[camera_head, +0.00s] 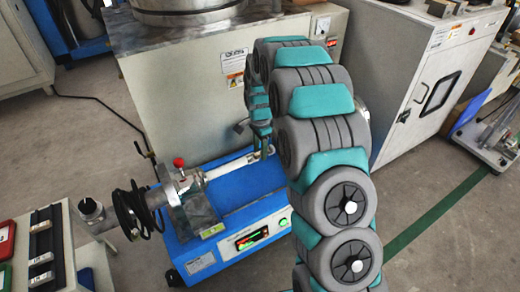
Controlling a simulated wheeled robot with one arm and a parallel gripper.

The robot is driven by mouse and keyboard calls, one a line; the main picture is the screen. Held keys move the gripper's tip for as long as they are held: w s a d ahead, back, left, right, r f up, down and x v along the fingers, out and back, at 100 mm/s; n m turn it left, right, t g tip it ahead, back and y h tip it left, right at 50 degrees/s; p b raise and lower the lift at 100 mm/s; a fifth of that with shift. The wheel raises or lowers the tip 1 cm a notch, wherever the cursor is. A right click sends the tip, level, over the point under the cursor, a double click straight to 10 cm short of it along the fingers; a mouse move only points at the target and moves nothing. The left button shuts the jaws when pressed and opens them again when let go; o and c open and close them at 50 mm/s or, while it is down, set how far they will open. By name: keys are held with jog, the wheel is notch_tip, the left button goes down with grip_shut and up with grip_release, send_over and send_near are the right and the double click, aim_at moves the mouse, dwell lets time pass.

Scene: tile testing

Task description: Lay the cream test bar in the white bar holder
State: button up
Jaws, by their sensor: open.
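A pale, cream-to-white bar-like piece (232,165) lies across the top of the blue machine (253,187), right of its metal clamp. I cannot tell whether this is the test bar, the white holder, or both together. My gripper (264,152) points down at the right end of this piece, partly hidden by my arm. It is open; whether it touches the piece cannot be made out. Several small pale bars (41,259) lie in dark slots on the bench at the left edge.
A white cabinet (425,85) stands right. Grey floor is clear at the front right.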

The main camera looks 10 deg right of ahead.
notch_tip(320, 180, up, 11)
jog(key=s+r+n, duration=0.3)
jog(key=s+r, duration=0.1)
jog(key=s, duration=0.5)
jog(key=s+r+n, duration=0.3)
jog(key=s+r, duration=0.2)
jog(key=s, duration=0.4)
jog(key=s+f+n+g, duration=0.1)
jog(key=s+n, duration=0.7)
jog(key=s, duration=1.7)
jog(key=shift+s+f+g, duration=0.35)
jog(key=shift+f+g, duration=0.05)
notch_tip(320, 180, up, 4)
jog(key=p, duration=0.3)
jog(key=shift+f+p, duration=0.25)
jog(key=shift+p, duration=0.05)
jog(key=shift+c, duration=0.3)
